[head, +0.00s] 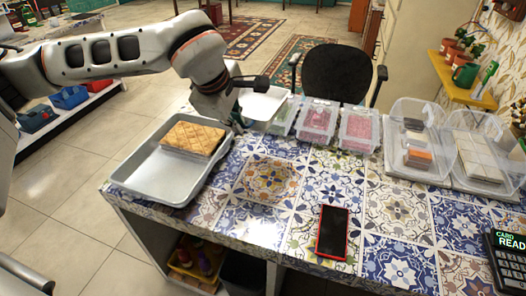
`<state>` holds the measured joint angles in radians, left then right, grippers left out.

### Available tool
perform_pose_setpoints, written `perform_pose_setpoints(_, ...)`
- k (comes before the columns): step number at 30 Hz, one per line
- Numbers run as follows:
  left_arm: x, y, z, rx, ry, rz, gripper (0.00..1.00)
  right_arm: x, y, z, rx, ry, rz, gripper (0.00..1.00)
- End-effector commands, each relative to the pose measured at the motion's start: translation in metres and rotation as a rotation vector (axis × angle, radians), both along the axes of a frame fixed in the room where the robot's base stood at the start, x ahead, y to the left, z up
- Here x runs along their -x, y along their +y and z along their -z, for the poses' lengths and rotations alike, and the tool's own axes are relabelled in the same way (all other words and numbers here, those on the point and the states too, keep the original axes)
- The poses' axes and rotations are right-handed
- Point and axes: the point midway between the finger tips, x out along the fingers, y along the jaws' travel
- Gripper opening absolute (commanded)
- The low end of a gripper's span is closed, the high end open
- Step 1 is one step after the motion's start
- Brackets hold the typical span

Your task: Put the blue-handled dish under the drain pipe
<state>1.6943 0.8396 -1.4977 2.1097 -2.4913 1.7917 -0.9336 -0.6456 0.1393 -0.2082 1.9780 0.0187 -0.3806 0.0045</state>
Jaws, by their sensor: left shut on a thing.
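My left gripper (246,103) reaches in from the upper left over the back edge of the tiled counter. It is shut on a pale, flat, tray-like thing (264,106), held near the grey tray and the clear boxes. Part of this thing is hidden by the gripper, and no blue handle can be made out on it. I see no drain pipe. My right gripper is not in view.
A grey tray (150,182) with a scored pastry slab (193,138) stands at the counter's left end. Clear boxes (357,131) line the back, with clear-covered trays (414,134) at right. A red-edged phone (332,233) lies in front. The counter's middle is clear.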

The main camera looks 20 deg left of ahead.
Motion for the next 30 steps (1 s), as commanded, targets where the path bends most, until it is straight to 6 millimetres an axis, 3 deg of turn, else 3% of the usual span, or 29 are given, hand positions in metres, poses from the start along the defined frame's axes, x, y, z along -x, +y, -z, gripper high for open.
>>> perform_pose_setpoints(5, 0.001, -0.006, 0.010, 0.016, -0.031, -0.058, 0.00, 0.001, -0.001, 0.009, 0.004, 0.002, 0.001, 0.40)
perform_pose_setpoints(8, 0.002, -0.006, 0.027, 0.018, -0.030, -0.063, 0.00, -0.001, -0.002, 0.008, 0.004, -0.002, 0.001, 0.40)
perform_pose_setpoints(21, 0.002, -0.007, 0.133, 0.018, -0.029, -0.061, 0.00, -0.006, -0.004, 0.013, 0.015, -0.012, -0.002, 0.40)
perform_pose_setpoints(25, 0.001, -0.006, 0.150, 0.018, -0.031, -0.061, 0.00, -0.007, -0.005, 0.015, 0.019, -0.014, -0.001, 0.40)
perform_pose_setpoints(30, 0.001, -0.006, 0.159, 0.019, -0.034, -0.061, 0.00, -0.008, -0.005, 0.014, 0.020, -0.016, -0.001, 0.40)
